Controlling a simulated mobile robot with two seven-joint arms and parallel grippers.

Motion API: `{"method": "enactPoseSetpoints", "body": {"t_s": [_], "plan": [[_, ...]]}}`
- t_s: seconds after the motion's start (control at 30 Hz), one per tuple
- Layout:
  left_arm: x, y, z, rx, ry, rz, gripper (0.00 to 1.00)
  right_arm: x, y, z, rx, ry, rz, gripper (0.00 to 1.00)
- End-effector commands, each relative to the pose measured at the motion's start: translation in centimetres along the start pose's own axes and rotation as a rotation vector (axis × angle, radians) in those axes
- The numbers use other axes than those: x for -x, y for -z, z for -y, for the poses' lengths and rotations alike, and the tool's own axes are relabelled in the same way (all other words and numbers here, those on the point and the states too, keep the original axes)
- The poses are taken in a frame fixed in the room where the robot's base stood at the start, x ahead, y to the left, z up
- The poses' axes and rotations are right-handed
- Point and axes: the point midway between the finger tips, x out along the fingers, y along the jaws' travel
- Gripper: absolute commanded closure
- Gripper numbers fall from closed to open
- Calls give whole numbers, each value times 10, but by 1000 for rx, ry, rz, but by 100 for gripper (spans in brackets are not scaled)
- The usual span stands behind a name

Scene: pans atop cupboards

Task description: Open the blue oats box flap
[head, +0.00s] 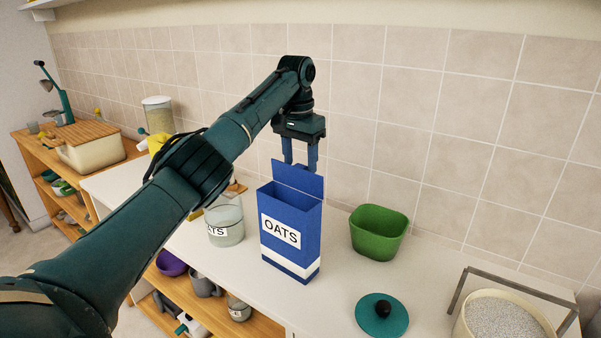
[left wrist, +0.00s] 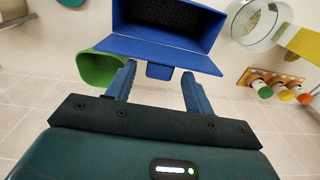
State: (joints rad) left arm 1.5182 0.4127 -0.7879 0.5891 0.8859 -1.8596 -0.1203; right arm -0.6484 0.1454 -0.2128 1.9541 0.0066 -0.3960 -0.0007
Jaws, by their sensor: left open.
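The blue oats box (head: 290,232) stands upright on the white counter, with its front label facing me. Its top is open, and its flap (head: 298,177) stands raised along the back edge. In the left wrist view the box's dark inside (left wrist: 180,16) shows, with the flap (left wrist: 150,50) and its small tab (left wrist: 160,71) towards my fingers. My left gripper (head: 300,163) is open and points down at the flap's upper edge, with nothing held. The tab lies between the fingertips in the wrist picture; I cannot tell whether they touch the flap. My right gripper is out of view.
A glass jar (head: 226,226) stands left of the box, partly behind my arm. A green bowl (head: 379,232) stands to the right. A teal lid (head: 381,316) lies in front, near a pot (head: 503,318). The tiled wall (head: 460,120) is close behind.

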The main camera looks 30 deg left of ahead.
Motion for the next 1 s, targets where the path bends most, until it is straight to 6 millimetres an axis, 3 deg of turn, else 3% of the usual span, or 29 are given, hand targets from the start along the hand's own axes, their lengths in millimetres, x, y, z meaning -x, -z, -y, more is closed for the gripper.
{"method": "enactPoseSetpoints", "body": {"t_s": [0.2, 0.4, 1.0], "plan": [[56, 1, -2, -1, -2, -3, 47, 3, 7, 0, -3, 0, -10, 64], [82, 0, -1, 0, -1, 0, 47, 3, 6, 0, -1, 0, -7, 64], [90, 0, -1, -2, 0, 1, 47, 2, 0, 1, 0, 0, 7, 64]]}}
